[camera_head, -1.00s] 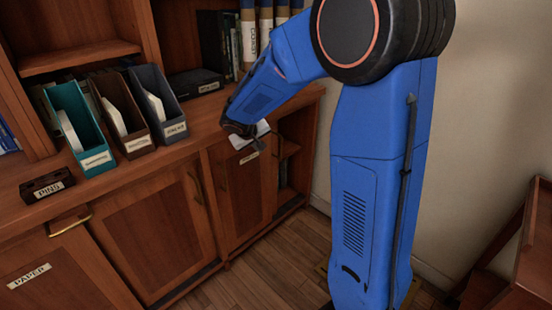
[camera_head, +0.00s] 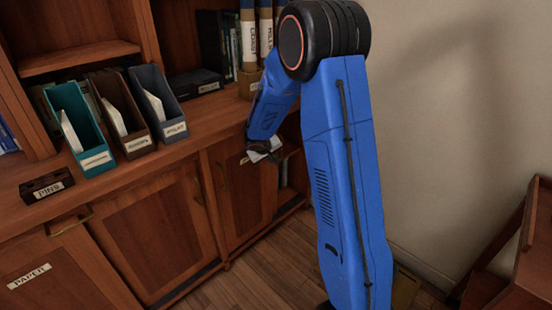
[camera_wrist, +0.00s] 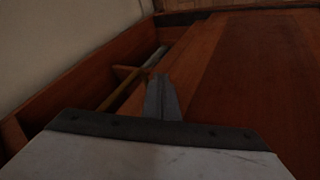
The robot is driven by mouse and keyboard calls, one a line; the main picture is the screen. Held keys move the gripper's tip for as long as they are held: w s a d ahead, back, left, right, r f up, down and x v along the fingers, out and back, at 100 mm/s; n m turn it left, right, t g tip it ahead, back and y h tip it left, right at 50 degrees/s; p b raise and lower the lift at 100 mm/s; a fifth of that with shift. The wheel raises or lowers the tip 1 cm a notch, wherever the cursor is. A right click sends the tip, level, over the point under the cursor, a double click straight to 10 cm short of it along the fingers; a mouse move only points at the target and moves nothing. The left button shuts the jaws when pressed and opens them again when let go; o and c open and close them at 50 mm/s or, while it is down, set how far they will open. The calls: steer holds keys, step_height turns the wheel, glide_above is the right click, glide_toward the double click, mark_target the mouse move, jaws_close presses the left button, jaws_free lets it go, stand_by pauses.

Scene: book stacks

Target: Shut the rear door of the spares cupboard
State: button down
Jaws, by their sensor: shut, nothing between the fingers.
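My gripper (camera_head: 273,156) is shut and empty by the door's upper right edge. In the wrist view the closed fingers (camera_wrist: 163,98) point at the edge between the door panel (camera_wrist: 255,85) at right and the gap at left. I cannot tell whether they touch it. The door's label is mostly hidden by my gripper.
Another cupboard door (camera_head: 157,235) and a paper-labelled front (camera_head: 70,270) lie to the left. File boxes (camera_head: 158,102) and a pins box (camera_head: 47,185) stand on the counter. Bare floor (camera_head: 265,262) lies in front; a wooden piece of furniture (camera_head: 525,255) stands at right.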

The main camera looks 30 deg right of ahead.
steer(key=shift+w+d, duration=0.15)
steer(key=shift+d, duration=1.05)
